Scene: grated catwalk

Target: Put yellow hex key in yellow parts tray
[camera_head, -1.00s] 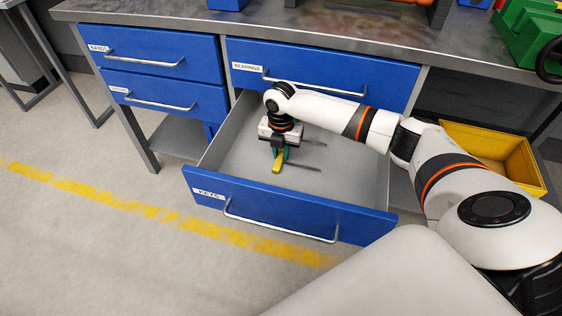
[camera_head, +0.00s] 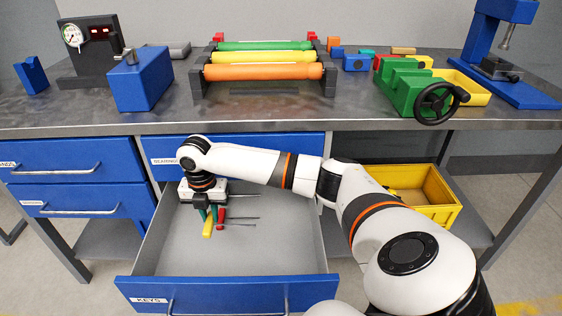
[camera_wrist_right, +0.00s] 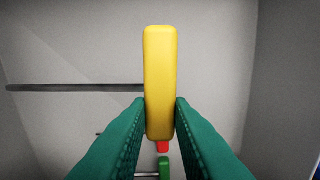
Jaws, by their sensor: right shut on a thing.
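My right gripper (camera_head: 206,211) is inside the open drawer (camera_head: 280,250), shut on the handle of the yellow hex key (camera_head: 208,229). In the right wrist view, the yellow handle (camera_wrist_right: 160,75) stands between the green fingers (camera_wrist_right: 160,115), with its dark shaft pointing left. I cannot tell whether the key touches the drawer floor. A shallow yellow parts tray (camera_head: 476,94) is on the bench top, partly hidden behind a green vise. My left gripper is out of view.
A red-handled key (camera_head: 220,218) lies beside the yellow one; a green handle (camera_wrist_right: 163,166) shows in the wrist view. The green vise (camera_head: 405,92) with its black handwheel stands before the tray. A yellow bin (camera_head: 440,212) sits under the bench. Coloured rollers (camera_head: 265,72) occupy the bench's middle.

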